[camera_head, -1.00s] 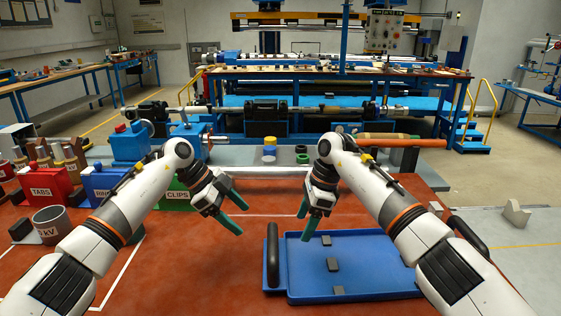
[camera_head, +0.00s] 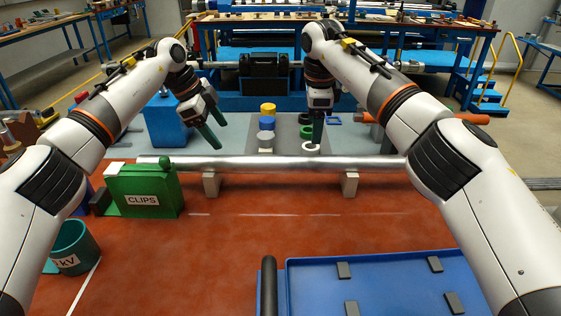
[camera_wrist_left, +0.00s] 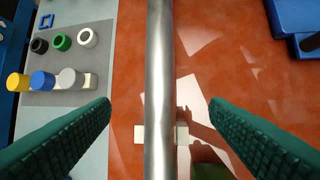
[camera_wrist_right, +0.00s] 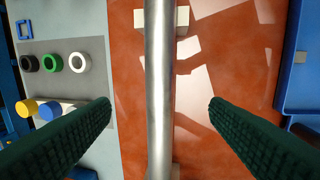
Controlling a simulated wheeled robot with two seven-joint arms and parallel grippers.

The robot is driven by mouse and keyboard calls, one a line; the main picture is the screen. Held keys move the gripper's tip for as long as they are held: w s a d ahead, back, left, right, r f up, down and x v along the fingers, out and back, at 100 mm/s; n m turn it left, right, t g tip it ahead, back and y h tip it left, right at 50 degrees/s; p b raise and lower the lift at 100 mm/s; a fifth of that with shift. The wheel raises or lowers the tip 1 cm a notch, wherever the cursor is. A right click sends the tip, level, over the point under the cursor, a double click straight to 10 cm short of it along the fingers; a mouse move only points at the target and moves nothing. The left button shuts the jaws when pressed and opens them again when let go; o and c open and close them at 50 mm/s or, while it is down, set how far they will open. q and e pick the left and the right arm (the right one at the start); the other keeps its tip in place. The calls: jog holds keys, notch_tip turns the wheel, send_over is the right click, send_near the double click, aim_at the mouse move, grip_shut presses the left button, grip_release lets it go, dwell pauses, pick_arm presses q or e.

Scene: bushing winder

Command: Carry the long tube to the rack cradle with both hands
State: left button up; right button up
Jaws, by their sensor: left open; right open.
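The long tube (camera_head: 270,164) is a smooth silver pipe lying level across the middle of the head view. It rests on two pale support blocks (camera_head: 210,184) (camera_head: 350,184). Its right end is hidden by my right arm. My left gripper (camera_head: 215,135) is open above the tube toward its left part. In the left wrist view the tube (camera_wrist_left: 160,70) runs between the spread green fingers, which do not touch it. My right gripper (camera_head: 316,138) is open above the right part, and the tube (camera_wrist_right: 159,90) also runs between its fingers. I cannot tell which thing is the rack cradle.
A green CLIPS bin (camera_head: 145,195) stands by the tube's left end. A grey mat behind the tube holds rings and cylinders, including a yellow one (camera_head: 268,109). A blue tray (camera_head: 400,266) with dark pads lies in front right. The red surface between is clear.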

aim_at(238, 157)
pick_arm(q)
jog(key=x, duration=1.2)
pick_arm(e)
jog(key=f, duration=0.4)
jog(key=w+f, duration=0.1)
jog(key=f, duration=0.3)
jog(key=w+f, duration=0.1)
jog(key=f, duration=0.3)
pick_arm(q)
jog(key=shift+c, duration=0.5)
pick_arm(e)
jog(key=shift+c, duration=0.5)
pick_arm(q)
grip_shut()
pick_arm(e)
grip_shut()
pick_arm(q)
jog(key=shift+r, duration=0.1)
pick_arm(e)
jog(key=shift+r, duration=0.1)
